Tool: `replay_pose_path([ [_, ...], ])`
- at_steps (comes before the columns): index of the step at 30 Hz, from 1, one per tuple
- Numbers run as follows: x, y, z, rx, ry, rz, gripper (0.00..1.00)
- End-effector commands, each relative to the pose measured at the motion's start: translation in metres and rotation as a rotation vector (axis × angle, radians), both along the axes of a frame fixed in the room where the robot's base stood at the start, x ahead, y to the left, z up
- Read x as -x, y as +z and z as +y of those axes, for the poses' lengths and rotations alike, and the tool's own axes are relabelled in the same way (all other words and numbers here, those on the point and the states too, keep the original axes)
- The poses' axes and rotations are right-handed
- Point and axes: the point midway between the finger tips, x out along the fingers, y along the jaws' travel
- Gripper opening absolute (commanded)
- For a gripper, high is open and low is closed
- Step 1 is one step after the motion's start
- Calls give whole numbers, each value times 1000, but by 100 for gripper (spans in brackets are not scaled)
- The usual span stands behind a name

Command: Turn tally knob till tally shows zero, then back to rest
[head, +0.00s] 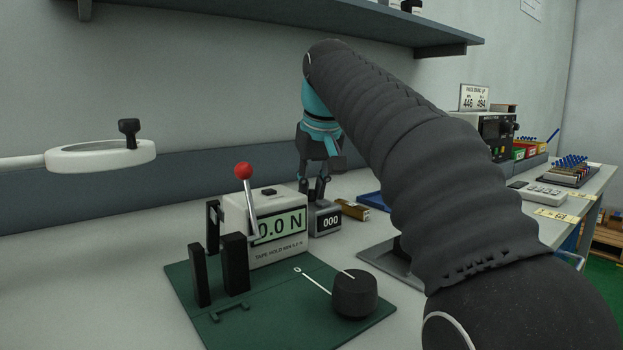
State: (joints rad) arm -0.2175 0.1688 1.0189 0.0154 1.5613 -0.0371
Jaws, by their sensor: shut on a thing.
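The tally (325,220) is a small grey box on the bench, and its dark display reads 000. My gripper (318,190) points down at the top of the tally, with its fingers closed together there. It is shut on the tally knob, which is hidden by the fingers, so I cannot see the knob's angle.
Left of the tally stands a force gauge (262,260) reading 0.0 N, with a red-balled lever (243,171). A green board (240,325) in front carries black posts and a large black knob (354,293). A ring lamp (100,155) reaches in from the left. A shelf (330,22) hangs above.

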Motion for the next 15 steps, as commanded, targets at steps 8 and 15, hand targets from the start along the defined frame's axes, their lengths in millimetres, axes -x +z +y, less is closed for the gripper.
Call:
replay_pose_path([
  [8, -1, 3, -3, -1, 258, 2, 0],
  [15, -3, 1, -4, -1, 486, -1, 0],
])
